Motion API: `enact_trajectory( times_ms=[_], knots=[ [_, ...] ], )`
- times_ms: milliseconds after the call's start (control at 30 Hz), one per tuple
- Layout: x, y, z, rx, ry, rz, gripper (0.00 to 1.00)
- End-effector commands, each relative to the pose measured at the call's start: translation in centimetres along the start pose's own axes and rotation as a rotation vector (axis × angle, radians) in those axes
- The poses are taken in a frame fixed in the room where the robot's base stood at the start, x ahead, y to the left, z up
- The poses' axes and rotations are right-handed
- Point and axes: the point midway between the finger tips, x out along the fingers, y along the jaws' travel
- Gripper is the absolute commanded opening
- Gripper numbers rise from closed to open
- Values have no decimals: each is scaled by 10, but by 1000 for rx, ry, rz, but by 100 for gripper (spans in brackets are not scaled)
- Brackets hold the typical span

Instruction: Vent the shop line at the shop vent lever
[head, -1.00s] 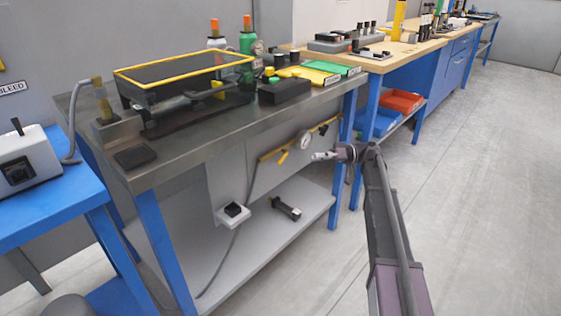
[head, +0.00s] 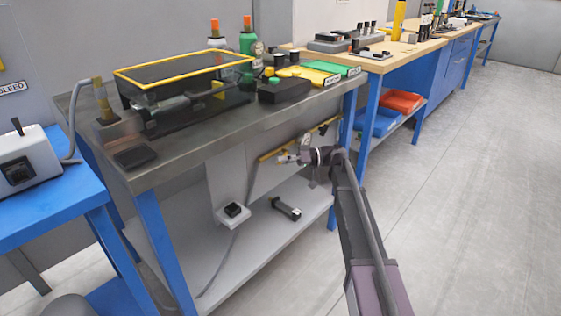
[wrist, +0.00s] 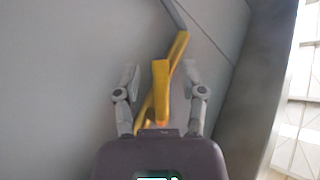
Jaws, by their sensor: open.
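A yellow lever handle (wrist: 160,85) stands upright in the wrist view, between the two fingers of my gripper (wrist: 160,80). There is a gap on both sides, so the fingers are open and not clamped on it. Behind it a yellow pipe (wrist: 179,48) runs diagonally along a grey panel. In the head view my gripper (head: 284,158) is under the front edge of the metal bench, in front of the yellow pipe (head: 267,155). The gripper hides most of the lever there. A round gauge (head: 305,141) shows partly behind my wrist. I see no label on the lever.
The metal bench top (head: 215,135) overhangs the pipe. A lower shelf (head: 265,240) holds a small black device (head: 286,209). A blue bench leg (head: 345,120) stands to the right of my wrist. The floor (head: 460,220) on the right is clear.

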Motion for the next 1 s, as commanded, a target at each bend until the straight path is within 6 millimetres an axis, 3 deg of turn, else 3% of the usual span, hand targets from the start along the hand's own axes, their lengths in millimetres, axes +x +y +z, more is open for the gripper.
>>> enact_trajectory(
  times_ms=[367, 533, 1000],
  knots=[
    [3, 0, 0, 0, 0, 0, 50],
    [3, 0, 0, 0, -1, 0, 0],
    [5, 0, 2, 56, 50, -51, 0]
  ],
)
